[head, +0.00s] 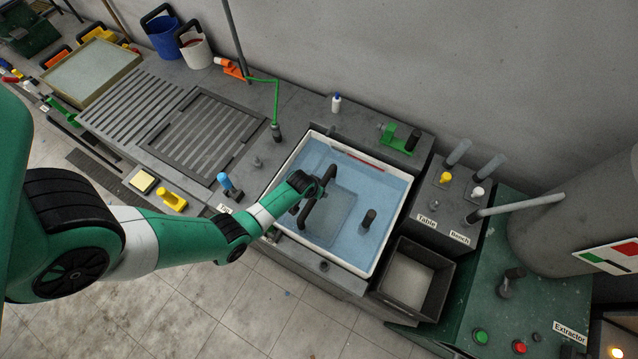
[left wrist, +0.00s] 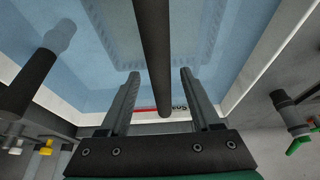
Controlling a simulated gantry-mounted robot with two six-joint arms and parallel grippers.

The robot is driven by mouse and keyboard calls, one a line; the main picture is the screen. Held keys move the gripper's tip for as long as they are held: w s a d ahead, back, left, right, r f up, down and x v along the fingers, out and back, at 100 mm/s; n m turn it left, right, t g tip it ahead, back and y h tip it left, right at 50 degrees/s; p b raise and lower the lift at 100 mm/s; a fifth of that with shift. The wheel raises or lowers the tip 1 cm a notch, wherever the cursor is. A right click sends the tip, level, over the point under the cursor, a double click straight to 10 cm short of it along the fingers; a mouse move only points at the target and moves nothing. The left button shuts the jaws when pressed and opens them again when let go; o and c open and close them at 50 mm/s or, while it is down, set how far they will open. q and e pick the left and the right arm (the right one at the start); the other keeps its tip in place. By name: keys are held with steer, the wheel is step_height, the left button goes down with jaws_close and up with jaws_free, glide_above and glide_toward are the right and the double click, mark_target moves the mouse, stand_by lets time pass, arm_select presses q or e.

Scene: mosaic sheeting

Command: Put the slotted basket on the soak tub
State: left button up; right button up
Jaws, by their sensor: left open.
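The soak tub (head: 403,205) has a white rim and blue water. The slotted basket (head: 340,215) shows as a pale squarish shape in the water, left of the tub's middle, with its dark bar handle (head: 313,207) standing above the water. My left gripper (head: 322,185) is at this handle. In the left wrist view the dark handle bar (left wrist: 153,50) runs between the two spread fingers of the gripper (left wrist: 158,85), with a gap on each side. The basket's pale edge (left wrist: 125,45) shows beneath the water. The arm hides part of the tub's near-left rim.
A dark post (head: 368,218) stands in the tub right of the basket. A grey bin (head: 436,289) sits beside the tub's lower right corner. A slotted drain rack (head: 200,135) lies to the left. A green valve (head: 398,140) is behind the tub.

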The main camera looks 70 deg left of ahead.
arm_select(q)
steer(key=p+v, duration=0.4)
steer(key=v, duration=0.2)
steer(key=shift+w, duration=0.1)
steer(key=shift+s+d+r+p, duration=0.25)
steer(key=shift+r+p, duration=0.2)
steer(key=shift+p, duration=0.3)
arm_select(e)
step_height(320, 180, up, 7)
arm_select(q)
steer(key=shift+a, duration=0.1)
arm_select(e)
steer(key=shift+r, duration=0.1)
